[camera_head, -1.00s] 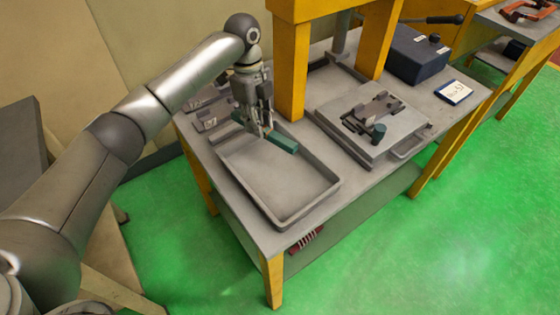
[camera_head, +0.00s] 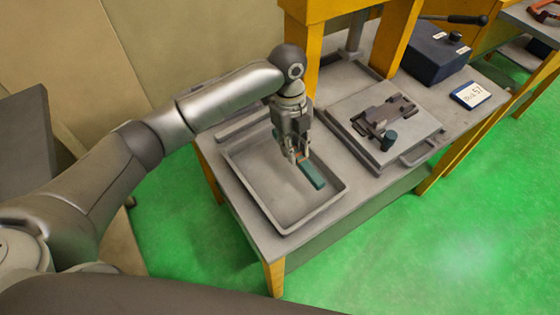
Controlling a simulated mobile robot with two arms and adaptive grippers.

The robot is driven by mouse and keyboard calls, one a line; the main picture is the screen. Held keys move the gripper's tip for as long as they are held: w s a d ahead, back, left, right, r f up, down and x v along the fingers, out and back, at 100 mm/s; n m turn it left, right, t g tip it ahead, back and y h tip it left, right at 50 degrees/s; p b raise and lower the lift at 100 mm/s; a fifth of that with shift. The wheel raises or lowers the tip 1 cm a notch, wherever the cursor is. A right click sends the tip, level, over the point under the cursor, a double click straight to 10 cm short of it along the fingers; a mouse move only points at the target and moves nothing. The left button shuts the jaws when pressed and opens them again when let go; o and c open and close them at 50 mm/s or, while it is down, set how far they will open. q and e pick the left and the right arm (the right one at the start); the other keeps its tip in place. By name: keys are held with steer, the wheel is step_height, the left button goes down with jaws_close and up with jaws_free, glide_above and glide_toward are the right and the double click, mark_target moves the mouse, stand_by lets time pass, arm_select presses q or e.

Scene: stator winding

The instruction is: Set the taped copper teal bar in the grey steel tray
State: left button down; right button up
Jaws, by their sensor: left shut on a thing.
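The teal bar (camera_head: 312,176) is in the right part of the grey steel tray, seen from above. It lies at a slant, and one end is hidden by the gripper. My left gripper (camera_head: 299,157) points down over the tray and is shut on the bar near its far end. Whether the bar touches the tray floor, I cannot tell. The grey steel tray (camera_head: 257,197) is shallow and rectangular, and otherwise looks empty. My right gripper is not in view.
Right of the tray is a flat grey fixture plate (camera_head: 350,121) with dark clamps and a handle. Yellow press posts (camera_head: 399,38) rise behind. A dark blue box (camera_head: 437,52) and a small label card (camera_head: 471,94) sit on the bench further right.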

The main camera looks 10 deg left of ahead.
mark_target(282, 175)
arm_select(q)
steer(key=a+f, duration=0.1)
steer(key=s+a+f, duration=0.1)
steer(key=f, duration=0.1)
steer(key=shift+s+a+f+p, duration=0.1)
steer(key=shift+a+f+p, duration=0.15)
steer(key=shift+p, duration=0.05)
steer(key=f, duration=0.1)
steer(key=f+p, duration=0.1)
steer(key=f, duration=0.1)
steer(key=shift+s+a, duration=0.1)
steer(key=shift+a, duration=0.2)
steer(key=shift+f, duration=0.35)
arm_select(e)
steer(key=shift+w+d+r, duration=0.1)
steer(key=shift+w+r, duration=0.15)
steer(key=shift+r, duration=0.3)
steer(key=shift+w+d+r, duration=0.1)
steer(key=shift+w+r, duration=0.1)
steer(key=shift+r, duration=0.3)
arm_select(q)
steer(key=c, duration=1.3)
jaws_free()
steer(key=shift+f, duration=0.15)
